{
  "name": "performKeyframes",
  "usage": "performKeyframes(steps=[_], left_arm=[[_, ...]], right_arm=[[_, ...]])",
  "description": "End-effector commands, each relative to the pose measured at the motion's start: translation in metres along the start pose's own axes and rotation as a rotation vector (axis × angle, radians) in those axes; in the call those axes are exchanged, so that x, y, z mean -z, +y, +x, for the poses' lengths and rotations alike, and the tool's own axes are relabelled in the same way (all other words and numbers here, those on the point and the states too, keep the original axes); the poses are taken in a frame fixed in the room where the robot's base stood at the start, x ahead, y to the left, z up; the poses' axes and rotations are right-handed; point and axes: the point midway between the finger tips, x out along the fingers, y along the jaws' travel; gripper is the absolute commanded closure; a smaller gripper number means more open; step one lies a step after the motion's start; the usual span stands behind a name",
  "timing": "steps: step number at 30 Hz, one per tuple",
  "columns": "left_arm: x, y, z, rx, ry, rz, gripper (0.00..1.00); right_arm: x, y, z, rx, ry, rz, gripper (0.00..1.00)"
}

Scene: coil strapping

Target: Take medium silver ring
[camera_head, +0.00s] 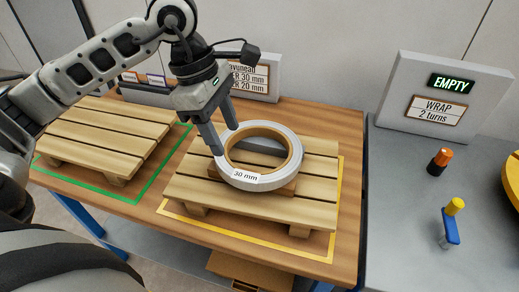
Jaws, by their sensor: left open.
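My left gripper (226,143) points down at the left rim of the ring. My right gripper does not show.
An empty pallet (108,132) stands left inside a green outline. Behind the ring is a sign (262,80), partly hidden by my arm. To the right, a grey table (405,215) holds an orange-black item (439,162), a blue-yellow tool (450,225) and an "EMPTY" "WRAP 2 turns" panel (405,72).

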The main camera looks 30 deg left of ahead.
Motion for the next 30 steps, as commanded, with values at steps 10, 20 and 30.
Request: performKeyframes(steps=[10,20,30], left_arm=[[-0.001,-0.001,0.060,0.003,-0.004,0.000,0.47],[-0.003,0.001,0.093,0.007,-0.006,-0.001,0.47],[-0.002,0.002,0.117,0.002,-0.004,0.000,0.47]], right_arm=[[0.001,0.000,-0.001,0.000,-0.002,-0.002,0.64],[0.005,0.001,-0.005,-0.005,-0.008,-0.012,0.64],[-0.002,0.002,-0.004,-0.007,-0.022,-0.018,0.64]])
